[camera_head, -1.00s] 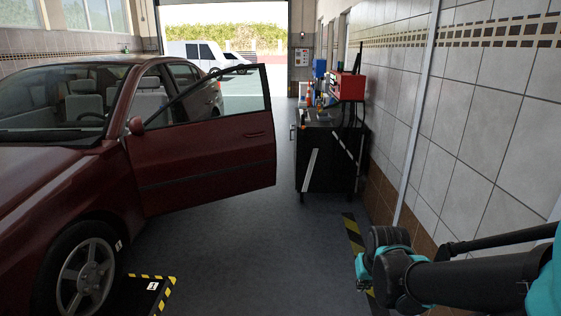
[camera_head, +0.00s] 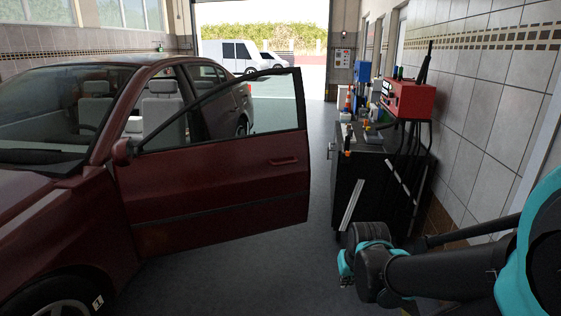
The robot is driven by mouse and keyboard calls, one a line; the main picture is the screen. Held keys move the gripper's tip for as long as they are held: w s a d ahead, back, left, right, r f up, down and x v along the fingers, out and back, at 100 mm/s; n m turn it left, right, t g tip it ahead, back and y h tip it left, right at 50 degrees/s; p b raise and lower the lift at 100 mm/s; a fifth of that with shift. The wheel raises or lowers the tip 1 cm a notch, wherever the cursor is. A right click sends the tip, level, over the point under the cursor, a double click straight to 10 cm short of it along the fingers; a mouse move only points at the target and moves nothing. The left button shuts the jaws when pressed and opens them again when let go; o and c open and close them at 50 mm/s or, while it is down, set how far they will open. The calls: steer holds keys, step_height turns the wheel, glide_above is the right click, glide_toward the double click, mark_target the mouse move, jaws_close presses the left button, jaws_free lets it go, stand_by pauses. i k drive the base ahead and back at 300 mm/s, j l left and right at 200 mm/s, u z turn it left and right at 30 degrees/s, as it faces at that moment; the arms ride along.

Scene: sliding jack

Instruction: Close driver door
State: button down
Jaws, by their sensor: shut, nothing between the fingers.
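The dark red car (camera_head: 60,215) stands on the left with its driver door (camera_head: 222,192) swung wide open toward the middle of the picture. The door's outer face, handle (camera_head: 283,161) and window frame are visible. My gripper (camera_head: 346,268) is at the lower right, at the end of my black and teal arm. It is shut and empty, to the right of the door's free edge and apart from it. Its fingertips are small and partly hidden by the arm.
A black tool cart (camera_head: 372,185) with a red box (camera_head: 408,99) on top stands beyond my gripper, near the tiled right wall (camera_head: 475,110). Clear floor (camera_head: 235,270) lies in front of the door. Parked vehicles show outside the garage opening.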

mark_target(180, 198)
steer(key=i+u, duration=0.25)
steer(key=i, duration=0.35)
steer(key=i+l+u, duration=0.2)
steer(key=i, duration=0.35)
steer(key=i+l+u, duration=0.1)
steer(key=i+u, duration=0.15)
steer(key=i, duration=0.35)
steer(key=i+z, duration=0.15)
steer(key=z, duration=0.25)
steer(key=i+j+z, duration=0.15)
steer(key=z, duration=0.25)
steer(key=i+j+z, duration=0.15)
steer(key=z, duration=0.6)
